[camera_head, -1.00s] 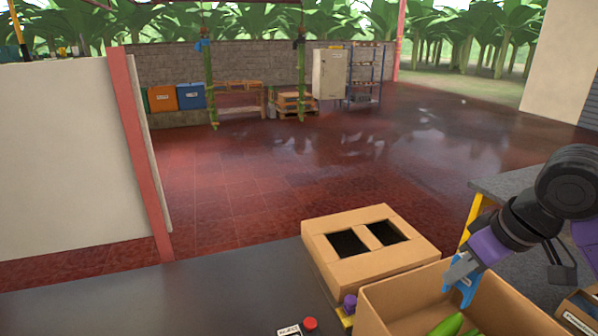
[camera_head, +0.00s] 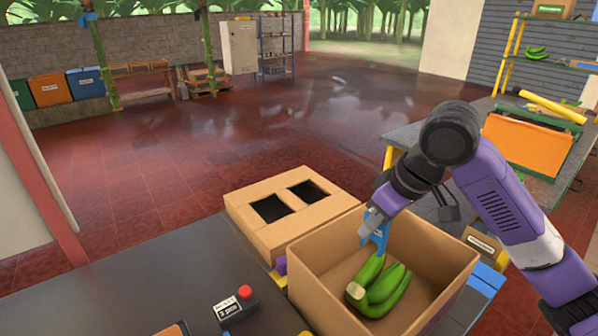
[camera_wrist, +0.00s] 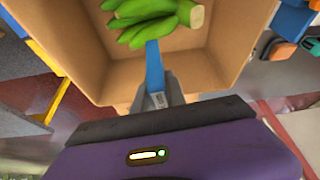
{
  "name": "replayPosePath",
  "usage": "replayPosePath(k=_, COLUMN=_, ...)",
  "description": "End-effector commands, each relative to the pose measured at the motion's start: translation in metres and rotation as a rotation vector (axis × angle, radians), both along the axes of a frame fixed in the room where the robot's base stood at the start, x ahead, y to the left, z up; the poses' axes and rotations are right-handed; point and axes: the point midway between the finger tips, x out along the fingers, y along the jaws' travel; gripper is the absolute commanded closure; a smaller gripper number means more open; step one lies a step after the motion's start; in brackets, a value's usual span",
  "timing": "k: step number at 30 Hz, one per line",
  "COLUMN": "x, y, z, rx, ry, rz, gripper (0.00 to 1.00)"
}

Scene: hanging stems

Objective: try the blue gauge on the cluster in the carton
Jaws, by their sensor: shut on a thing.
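The carton (camera_head: 316,290) is an open brown box on the dark bench in the head view. A cluster of green bananas (camera_head: 382,288) lies inside it, its pale cut end toward the left. My gripper (camera_head: 376,219) is at the carton's back left side, shut on the blue gauge (camera_head: 374,238), which hangs down over the carton's inside. In the wrist view the blue gauge (camera_wrist: 154,68) reaches from the jaws toward the green cluster (camera_wrist: 150,17). Its far end overlaps the fruit's edge there; I cannot tell whether they touch.
A closed brown box with two dark openings (camera_head: 247,228) stands left of the carton. A red button box (camera_head: 235,304) sits on the dark bench. A grey table (camera_head: 420,130) with an orange panel (camera_head: 527,145) stands behind my arm.

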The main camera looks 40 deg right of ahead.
Motion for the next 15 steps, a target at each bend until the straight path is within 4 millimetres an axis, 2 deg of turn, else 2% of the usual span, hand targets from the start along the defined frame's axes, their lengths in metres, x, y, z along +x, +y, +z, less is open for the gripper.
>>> replayPosePath(k=15, x=-0.001, y=0.0, z=-0.038, rx=0.0, ry=-0.003, rz=0.0, gripper=1.0)
